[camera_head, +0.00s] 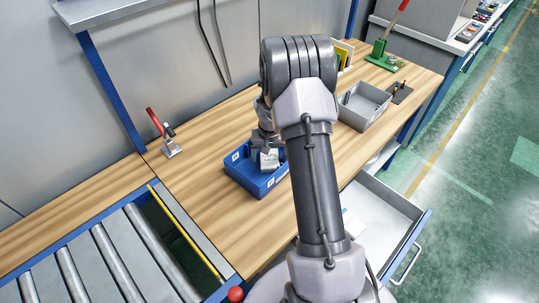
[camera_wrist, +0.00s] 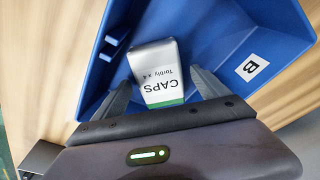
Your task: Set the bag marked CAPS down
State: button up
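The bag is within the blue bin (camera_wrist: 225,42), which has a white label with the letter B (camera_wrist: 252,68). In the head view the bag (camera_head: 269,159) shows inside the blue bin (camera_head: 257,187), below my gripper (camera_head: 265,146). The bag's underside is hidden, so I cannot tell if it touches the bin floor.
A grey bin (camera_head: 364,107) and a dark tray (camera_head: 400,93) stand farther right on the wooden bench (camera_head: 200,157). A red-handled clamp (camera_head: 170,147) stands at the left. A roller conveyor (camera_head: 100,258) is at lower left. An open drawer (camera_head: 385,217) juts out at the right.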

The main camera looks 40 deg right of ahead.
aim_at(270, 161)
jog(key=s+a+r+p, duration=0.1)
jog(key=a+r, duration=0.2)
jog(key=r, duration=0.5)
jog(key=s+a+r+t+p, duration=0.1)
jog(key=a+r, duration=0.2)
jog(key=r, duration=0.4)
jog(key=s+a+r+p, duration=0.1)
jog(key=a+r+p, duration=0.15)
jog(key=r, duration=0.55)
jog(key=s+a+r+n+t+y, duration=0.1)
jog(key=s+a+r+t, duration=0.1)
jog(key=s+a+r, duration=0.8)
jog(key=s+a+r+n+t+y, duration=0.1)
jog(key=s+a+y, duration=0.1)
jog(key=s+a, duration=0.7)
jog(key=shift+s+a+b, duration=0.3)
jog(key=shift+s+b, duration=0.15)
jog(key=shift+s, duration=0.8)
